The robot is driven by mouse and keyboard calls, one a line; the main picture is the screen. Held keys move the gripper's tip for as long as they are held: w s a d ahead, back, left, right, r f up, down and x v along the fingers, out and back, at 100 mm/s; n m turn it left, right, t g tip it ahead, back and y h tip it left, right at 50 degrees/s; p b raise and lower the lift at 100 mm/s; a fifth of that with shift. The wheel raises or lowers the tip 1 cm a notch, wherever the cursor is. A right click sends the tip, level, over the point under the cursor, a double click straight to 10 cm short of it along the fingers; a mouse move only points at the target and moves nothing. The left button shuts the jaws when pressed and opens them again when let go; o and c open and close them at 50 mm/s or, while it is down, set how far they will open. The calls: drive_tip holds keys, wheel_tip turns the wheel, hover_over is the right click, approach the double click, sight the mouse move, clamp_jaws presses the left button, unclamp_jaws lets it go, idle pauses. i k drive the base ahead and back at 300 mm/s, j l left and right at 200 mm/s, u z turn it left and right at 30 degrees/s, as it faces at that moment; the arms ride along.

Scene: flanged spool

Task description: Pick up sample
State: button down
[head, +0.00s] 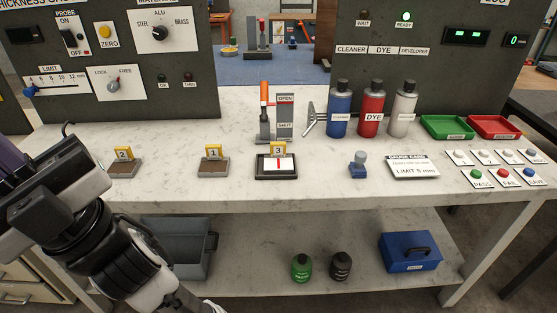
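No object is labelled as the sample. Three numbered places stand in a row on the bench. A similar block (213,168) lies at tag 1 (213,151). At tag 3 (277,149), a white plate with a red line (288,164) lies in a black frame (275,179). My arm is at the lower left, reaching toward the left edge. My gripper's fingertips are not visible, so I cannot tell whether it holds anything.
Green (447,127) and red (494,127) trays sit farther right. A small blue stamp-like object (358,165) stands right of the frame. Bare bench lies between these.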

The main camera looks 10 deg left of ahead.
sight(277, 162)
drive_tip(key=j+z, duration=0.15)
drive_tip(key=z, duration=0.3)
drive_tip(key=j+z, duration=0.15)
drive_tip(key=z, duration=0.35)
drive_tip(key=j+z, duration=0.3)
drive_tip(key=j, duration=0.15)
drive_tip(key=k+j+z, duration=0.2)
drive_tip(key=j+z, duration=0.15)
drive_tip(key=k+j, duration=0.15)
drive_tip(key=j, duration=0.2)
drive_tip(key=k+j+z, duration=0.1)
drive_tip(key=j, duration=0.25)
drive_tip(key=k+j, duration=0.15)
drive_tip(key=j, duration=0.2)
drive_tip(key=k+j+z, duration=0.1)
drive_tip(key=j, duration=0.25)
drive_tip(key=k+j, duration=0.2)
drive_tip(key=j, duration=0.15)
drive_tip(key=i, duration=0.5)
